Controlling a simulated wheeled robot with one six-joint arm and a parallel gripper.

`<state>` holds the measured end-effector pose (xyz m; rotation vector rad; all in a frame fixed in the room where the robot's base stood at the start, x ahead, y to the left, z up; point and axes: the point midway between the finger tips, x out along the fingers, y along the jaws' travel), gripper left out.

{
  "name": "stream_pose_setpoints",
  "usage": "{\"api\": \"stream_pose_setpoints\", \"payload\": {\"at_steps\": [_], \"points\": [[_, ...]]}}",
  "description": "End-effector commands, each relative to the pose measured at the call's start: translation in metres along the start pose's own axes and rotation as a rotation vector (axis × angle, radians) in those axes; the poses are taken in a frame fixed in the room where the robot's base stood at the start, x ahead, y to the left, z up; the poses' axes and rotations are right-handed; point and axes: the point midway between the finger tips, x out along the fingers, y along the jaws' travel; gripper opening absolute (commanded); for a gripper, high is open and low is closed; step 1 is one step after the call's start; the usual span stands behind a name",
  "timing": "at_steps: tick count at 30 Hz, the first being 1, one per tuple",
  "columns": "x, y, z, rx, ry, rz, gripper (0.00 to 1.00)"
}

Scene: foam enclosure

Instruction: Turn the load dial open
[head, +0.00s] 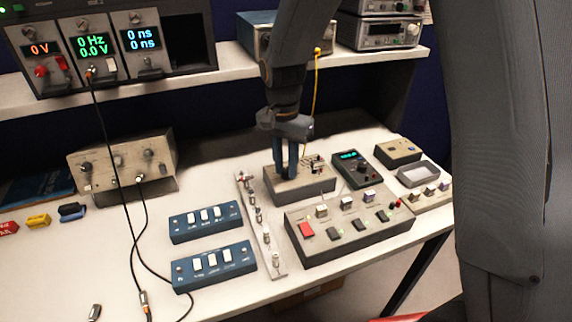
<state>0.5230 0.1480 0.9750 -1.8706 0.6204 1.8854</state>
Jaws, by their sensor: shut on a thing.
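My gripper (287,172) points straight down over the left part of a small grey-beige box (315,187) in the middle of the bench. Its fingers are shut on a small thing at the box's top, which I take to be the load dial. The fingers hide the dial, so its marks and turned angle cannot be read. Small posts and terminals (313,163) stand on the box just right of the fingers.
A grey switch panel (345,243) with a red button lies in front of the box. A narrow connector strip (262,235) and blue switch boxes (213,264) lie left. A dark meter (358,170) lies right. A shelf with instruments runs behind. Black cables hang at left.

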Motion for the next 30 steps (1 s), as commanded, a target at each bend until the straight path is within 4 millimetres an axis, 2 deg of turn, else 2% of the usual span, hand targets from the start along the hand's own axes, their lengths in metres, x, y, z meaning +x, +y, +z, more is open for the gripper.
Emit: {"api": "stream_pose_setpoints", "payload": {"at_steps": [11, 30], "points": [[-0.0015, 0.0005, 0.0000, -0.143, 0.003, 0.001, 0.00], [-0.0021, 0.0005, -0.0002, -0.732, 0.020, -0.001, 0.00]]}}
